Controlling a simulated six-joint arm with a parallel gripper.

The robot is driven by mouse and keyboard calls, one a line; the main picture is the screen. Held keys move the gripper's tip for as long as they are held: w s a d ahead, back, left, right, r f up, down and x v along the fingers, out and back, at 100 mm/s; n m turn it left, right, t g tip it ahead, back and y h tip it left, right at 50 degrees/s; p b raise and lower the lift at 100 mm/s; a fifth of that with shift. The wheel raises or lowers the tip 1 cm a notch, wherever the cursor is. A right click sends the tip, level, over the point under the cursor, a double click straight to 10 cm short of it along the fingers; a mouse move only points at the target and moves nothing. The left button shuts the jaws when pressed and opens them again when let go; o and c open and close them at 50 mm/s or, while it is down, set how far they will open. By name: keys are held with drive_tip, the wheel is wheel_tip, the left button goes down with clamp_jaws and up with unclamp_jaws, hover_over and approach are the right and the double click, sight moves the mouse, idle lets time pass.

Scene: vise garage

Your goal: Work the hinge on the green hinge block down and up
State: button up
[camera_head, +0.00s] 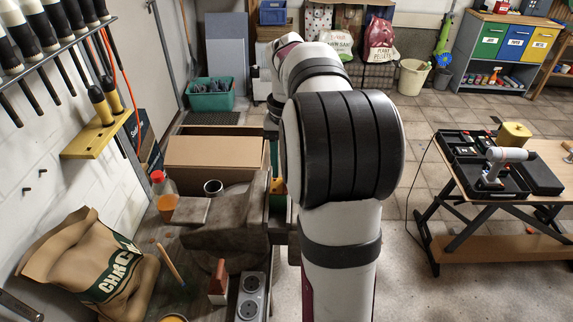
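I cannot make out the green hinge block or its hinge for certain. A small patch of green and yellow shows at the left edge of my arm, beside the cardboard box, but too little of it is visible to tell what it is. My own white and black arm fills the middle of the view and hides much of what lies behind it. My gripper is not visible. A large, worn, brown-grey vise (228,222) stands on the bench to the left of my arm.
A cardboard box (213,152), a red-capped bottle (163,190), a grey socket strip (251,297) and a tan sack (92,262) crowd around the vise. A folding worktable (470,190) with tools stands at right. Open tiled floor lies between my arm and that table.

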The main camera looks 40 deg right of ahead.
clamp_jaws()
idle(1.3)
